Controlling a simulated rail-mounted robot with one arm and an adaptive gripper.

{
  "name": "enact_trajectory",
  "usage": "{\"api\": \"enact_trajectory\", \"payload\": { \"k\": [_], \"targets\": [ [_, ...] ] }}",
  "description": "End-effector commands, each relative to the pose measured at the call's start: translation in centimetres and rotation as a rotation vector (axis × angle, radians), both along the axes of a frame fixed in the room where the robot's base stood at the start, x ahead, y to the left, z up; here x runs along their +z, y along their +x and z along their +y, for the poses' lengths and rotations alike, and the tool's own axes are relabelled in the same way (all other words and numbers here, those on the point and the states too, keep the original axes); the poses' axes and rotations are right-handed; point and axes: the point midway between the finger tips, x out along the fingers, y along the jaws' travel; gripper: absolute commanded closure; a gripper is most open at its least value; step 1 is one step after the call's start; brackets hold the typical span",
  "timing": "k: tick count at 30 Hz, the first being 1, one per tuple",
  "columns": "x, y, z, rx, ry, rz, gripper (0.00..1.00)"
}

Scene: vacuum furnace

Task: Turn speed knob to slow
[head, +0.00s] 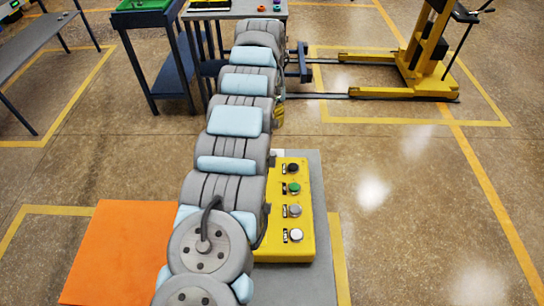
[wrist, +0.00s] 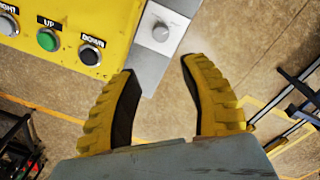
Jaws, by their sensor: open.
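The speed knob (wrist: 161,32) is a small round light-grey knob on a pale label plate, on the grey panel (wrist: 150,72) beside the yellow box, in the upper middle of the wrist view. The label's writing is too small to read, so I cannot tell the knob's setting. My gripper (wrist: 158,66) has two yellow fingers with dark pads spread apart and nothing between them. The knob appears just beyond the fingertips, roughly in line with the gap, and no finger touches it. In the head view my own arm hides the gripper.
The yellow control box (head: 285,250) carries several push buttons; the wrist view shows a green UP button (wrist: 47,39) and a black DOWN button (wrist: 89,54) left of the knob. An orange mat (head: 110,250) lies left of my arm. A yellow lifter (head: 425,70) stands at back right.

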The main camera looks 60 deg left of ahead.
Motion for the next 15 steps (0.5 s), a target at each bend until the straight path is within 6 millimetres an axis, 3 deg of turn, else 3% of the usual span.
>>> {"api": "enact_trajectory", "payload": {
  "k": [1, 15],
  "targets": [
    [-1.0, 0.0, 0.0, 0.000, 0.000, 0.000, 0.56],
    [-4.0, 0.1, 0.0, 0.001, 0.005, -0.003, 0.56]
  ]
}}
